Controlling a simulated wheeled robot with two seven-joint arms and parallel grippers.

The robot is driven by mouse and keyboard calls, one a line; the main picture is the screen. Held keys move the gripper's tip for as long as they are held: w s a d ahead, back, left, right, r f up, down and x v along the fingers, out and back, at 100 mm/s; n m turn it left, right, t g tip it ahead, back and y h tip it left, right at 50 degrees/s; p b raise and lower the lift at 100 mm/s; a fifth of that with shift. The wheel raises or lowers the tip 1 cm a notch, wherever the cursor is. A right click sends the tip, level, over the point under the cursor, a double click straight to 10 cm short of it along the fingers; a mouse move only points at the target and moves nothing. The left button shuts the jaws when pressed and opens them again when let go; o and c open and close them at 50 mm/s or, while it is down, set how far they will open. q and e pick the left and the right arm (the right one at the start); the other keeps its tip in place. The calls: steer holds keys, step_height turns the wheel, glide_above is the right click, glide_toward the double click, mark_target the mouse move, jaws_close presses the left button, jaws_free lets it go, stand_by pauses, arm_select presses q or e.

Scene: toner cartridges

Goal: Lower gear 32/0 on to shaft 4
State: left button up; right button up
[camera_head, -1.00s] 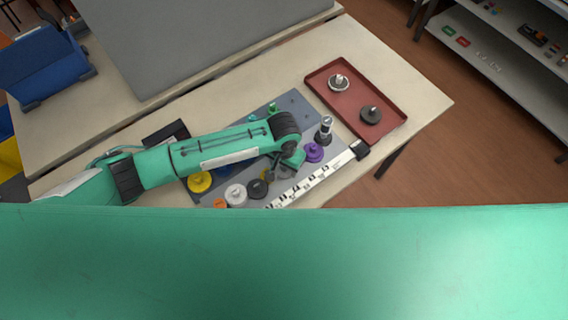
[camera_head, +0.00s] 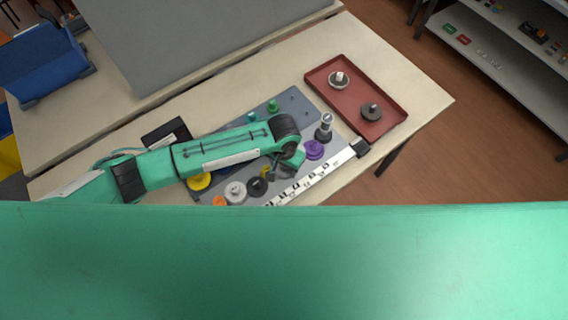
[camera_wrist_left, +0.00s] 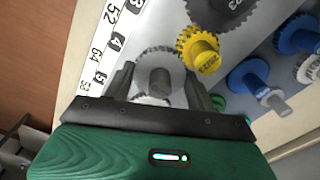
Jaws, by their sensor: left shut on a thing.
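I cannot read a mark on this gear. It is over the grey board (camera_wrist_left: 262,52), and a pale toothed edge (camera_wrist_left: 150,101) shows just behind it. Whether the held gear touches anything below is unclear. In the head view the left gripper (camera_head: 288,166) is mostly hidden under my wrist, and the held gear is hidden too. My right gripper is out of view.
A yellow gear (camera_wrist_left: 203,54), a dark gear (camera_wrist_left: 226,10) and a blue gear (camera_wrist_left: 250,76) stand close by. A purple gear (camera_head: 314,150) and a dark post with a silver top (camera_head: 325,126) are right of my wrist. A red tray (camera_head: 350,97) holds two gears.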

arm_select(q)
steer(key=o, duration=1.1)
steer(key=shift+c, duration=0.2)
step_height(320, 180, up, 14)
steer(key=b, duration=0.3)
steer(key=shift+f, duration=0.1)
